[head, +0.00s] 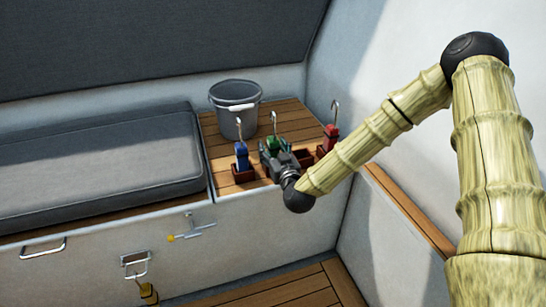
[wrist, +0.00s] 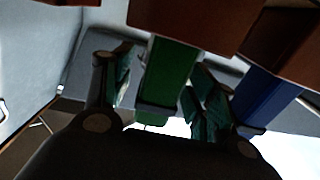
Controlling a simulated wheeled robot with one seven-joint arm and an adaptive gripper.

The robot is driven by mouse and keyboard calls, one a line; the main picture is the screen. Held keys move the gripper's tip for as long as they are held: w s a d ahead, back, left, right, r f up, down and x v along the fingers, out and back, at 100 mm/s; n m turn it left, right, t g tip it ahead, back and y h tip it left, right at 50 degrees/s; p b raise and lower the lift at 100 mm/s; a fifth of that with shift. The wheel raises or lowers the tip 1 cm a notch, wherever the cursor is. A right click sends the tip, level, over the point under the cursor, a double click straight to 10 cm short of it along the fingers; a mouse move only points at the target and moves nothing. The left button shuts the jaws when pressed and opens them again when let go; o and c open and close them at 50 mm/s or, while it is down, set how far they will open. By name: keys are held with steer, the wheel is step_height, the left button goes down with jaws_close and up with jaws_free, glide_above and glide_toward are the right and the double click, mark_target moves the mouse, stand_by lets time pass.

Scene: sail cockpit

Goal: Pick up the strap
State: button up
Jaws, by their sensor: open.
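Three straps with metal hooks stand in small brown holders on the wooden top: a blue strap (head: 242,157), a green strap (head: 273,144) and a red strap (head: 330,137). My gripper (head: 276,155) is open at the green strap and partly hides it in the head view. In the wrist view, the green strap (wrist: 168,75) shows between the two spread fingers of my gripper (wrist: 157,92). I cannot tell whether either finger touches it. The blue strap (wrist: 262,95) shows to the right there, outside the fingers.
A grey bucket (head: 236,113) stands behind the blue strap. A dark cushion (head: 95,160) lies left. The white wall (head: 400,115) rises right.

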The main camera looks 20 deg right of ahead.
steer(key=shift+c, duration=0.5)
jaws_close()
